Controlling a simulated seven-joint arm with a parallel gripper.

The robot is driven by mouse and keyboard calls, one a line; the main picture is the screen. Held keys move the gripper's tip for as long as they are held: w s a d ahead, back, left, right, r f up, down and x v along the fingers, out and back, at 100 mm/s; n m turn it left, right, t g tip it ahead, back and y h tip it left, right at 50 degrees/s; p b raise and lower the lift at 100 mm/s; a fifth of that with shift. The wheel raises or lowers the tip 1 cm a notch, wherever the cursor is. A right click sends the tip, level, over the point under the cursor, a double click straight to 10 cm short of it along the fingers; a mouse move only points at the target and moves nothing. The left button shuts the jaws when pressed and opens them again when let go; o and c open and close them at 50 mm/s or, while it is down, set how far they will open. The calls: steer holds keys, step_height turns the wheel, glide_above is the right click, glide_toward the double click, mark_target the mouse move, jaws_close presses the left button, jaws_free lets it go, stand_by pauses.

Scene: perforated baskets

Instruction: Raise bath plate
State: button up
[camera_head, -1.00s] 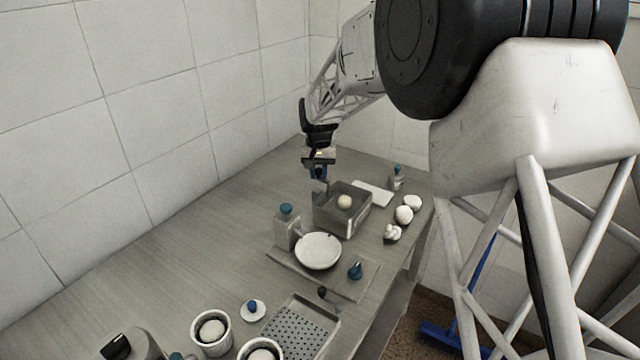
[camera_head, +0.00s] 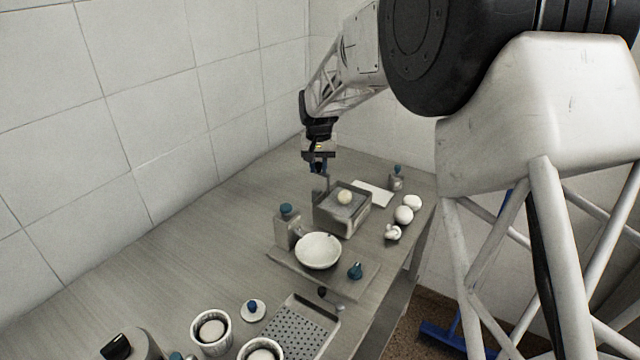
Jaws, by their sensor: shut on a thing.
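A grey rectangular bath (camera_head: 356,222) stands on the bench near the back. The bath plate (camera_head: 352,188) shows as a grey surface near the level of the bath's rim, with one pale round ball (camera_head: 344,197) on it. An upright grey handle (camera_head: 321,184) rises at the plate's left side. My gripper (camera_head: 319,169) is above the bath's left back corner, pointing down, shut on the top of this handle. The plate's underside and its join to the handle are hidden.
A white bowl (camera_head: 318,252) and a blue-capped bottle (camera_head: 286,228) stand just in front of the bath. Several white round pieces (camera_head: 404,215) lie to its right. A white slab (camera_head: 374,192) and a small bottle (camera_head: 396,178) are behind.

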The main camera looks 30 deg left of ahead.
steer(key=o, duration=0.7)
steer(key=shift+o, duration=0.2)
steer(key=shift+r, duration=3.55)
